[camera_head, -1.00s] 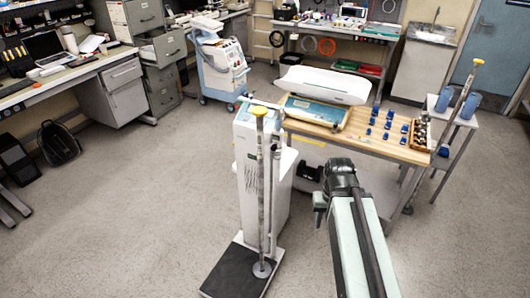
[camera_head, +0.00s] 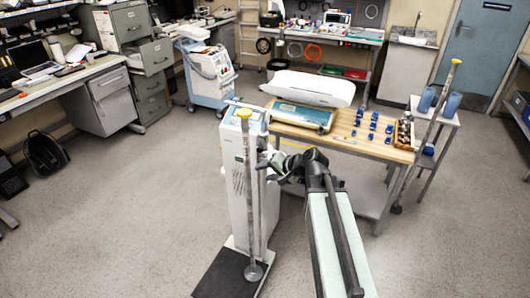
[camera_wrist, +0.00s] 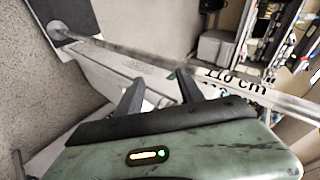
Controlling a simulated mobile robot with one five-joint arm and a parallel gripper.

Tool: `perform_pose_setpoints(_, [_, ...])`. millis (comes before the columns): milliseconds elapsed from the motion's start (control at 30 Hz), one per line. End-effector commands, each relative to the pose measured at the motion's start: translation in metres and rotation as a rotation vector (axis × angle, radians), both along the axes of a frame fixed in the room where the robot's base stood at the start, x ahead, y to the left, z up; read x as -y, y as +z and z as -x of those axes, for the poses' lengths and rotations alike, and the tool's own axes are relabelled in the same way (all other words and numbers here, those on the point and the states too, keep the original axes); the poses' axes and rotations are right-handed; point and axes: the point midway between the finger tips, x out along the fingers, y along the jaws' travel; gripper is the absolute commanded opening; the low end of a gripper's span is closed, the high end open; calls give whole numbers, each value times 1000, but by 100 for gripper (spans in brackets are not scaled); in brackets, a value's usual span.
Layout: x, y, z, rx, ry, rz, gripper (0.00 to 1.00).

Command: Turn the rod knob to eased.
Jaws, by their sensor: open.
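A white floor scale (camera_head: 236,195) with a black platform (camera_head: 222,275) stands left of centre in the head view. Its upright metal rod (camera_head: 252,200) has a yellow top (camera_head: 244,113) and a round foot. My gripper (camera_head: 268,163) is beside the upper half of the rod, on its right. In the wrist view my gripper (camera_wrist: 160,90) is open, its two dark fingers apart and pointing at the rod (camera_wrist: 125,54), which crosses just beyond the tips. A small dark green spot shows on the rod between the fingertips; I cannot tell whether it is the knob.
A wooden-topped table (camera_head: 345,138) with a white baby scale (camera_head: 315,87), blue pieces and a box of bottles stands behind my arm. Another yellow-topped pole (camera_head: 437,100) leans at the right.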

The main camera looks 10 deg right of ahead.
Motion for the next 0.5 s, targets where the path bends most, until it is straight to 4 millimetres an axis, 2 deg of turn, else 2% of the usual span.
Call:
perform_pose_setpoints(33, [18, 16, -19, 52, -85, -89, 45])
perform_pose_setpoints(100, [35, 36, -34, 105, -171, -188, 45])
perform_pose_setpoints(200, [48, 49, -43, 140, -231, -253, 45])
perform_pose_setpoints(367, [47, 49, -47, 143, -235, -259, 45])
perform_pose_setpoints(500, [41, 41, -59, 143, -233, -258, 45])
